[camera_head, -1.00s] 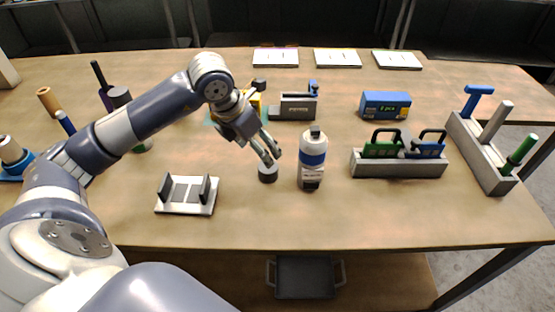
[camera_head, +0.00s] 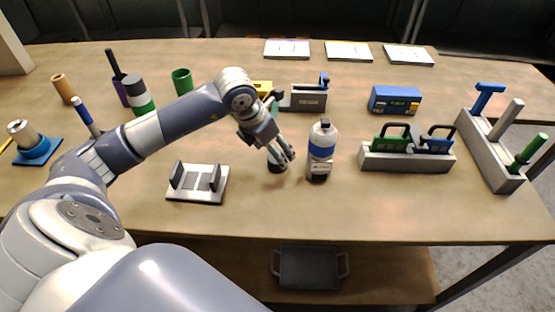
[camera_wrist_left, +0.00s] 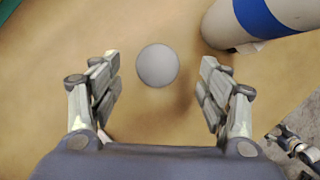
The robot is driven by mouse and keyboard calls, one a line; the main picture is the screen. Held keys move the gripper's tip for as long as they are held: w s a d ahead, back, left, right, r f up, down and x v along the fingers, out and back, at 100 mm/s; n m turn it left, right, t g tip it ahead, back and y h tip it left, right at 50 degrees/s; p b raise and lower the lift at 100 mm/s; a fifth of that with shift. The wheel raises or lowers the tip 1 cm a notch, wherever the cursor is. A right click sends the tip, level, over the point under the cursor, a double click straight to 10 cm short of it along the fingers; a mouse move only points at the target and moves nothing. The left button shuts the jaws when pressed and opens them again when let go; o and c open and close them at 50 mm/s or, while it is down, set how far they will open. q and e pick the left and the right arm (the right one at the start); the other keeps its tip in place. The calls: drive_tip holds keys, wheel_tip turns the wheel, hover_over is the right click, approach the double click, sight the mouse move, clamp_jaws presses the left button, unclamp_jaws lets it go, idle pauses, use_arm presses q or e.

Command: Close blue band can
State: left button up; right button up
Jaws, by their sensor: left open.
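The blue band can (camera_head: 321,150) is a white bottle with a blue band, upright on the table. It also shows in the left wrist view (camera_wrist_left: 240,25) at the top right. A small dark cap with a pale round top (camera_head: 277,167) stands on the table just left of it. In the left wrist view this cap (camera_wrist_left: 157,65) lies between my fingers, with gaps on both sides. My left gripper (camera_head: 283,153) is open above the cap, its fingertips (camera_wrist_left: 160,85) apart. A jointed part (camera_wrist_left: 295,143) at the lower right looks like my right gripper, mostly cut off.
A white stand (camera_head: 197,198) with dark uprights is left of the cap. A grey holder (camera_head: 405,162) with green and blue padlock-like pieces is right of the can. A grey rack (camera_head: 490,150) with coloured handles stands far right. The table front is clear.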

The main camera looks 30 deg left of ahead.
use_arm(q)
drive_tip(key=shift+w+f, duration=0.1)
drive_tip(key=shift+f, duration=0.2)
drive_tip(key=p+x, duration=0.1)
drive_tip(key=x, duration=0.2)
drive_tip(key=shift+w+f+p, duration=0.1)
drive_tip(key=shift+f+p, duration=0.25)
drive_tip(key=shift+p, duration=0.05)
drive_tip(key=shift+w+a+f, duration=0.1)
drive_tip(key=shift+w+f, duration=0.05)
drive_tip(key=shift+f, duration=0.25)
use_arm(e)
drive_tip(key=shift+s+r, duration=0.7)
drive_tip(key=shift+r, duration=0.15)
drive_tip(key=shift+w, duration=0.1)
use_arm(q)
drive_tip(key=c, duration=0.8)
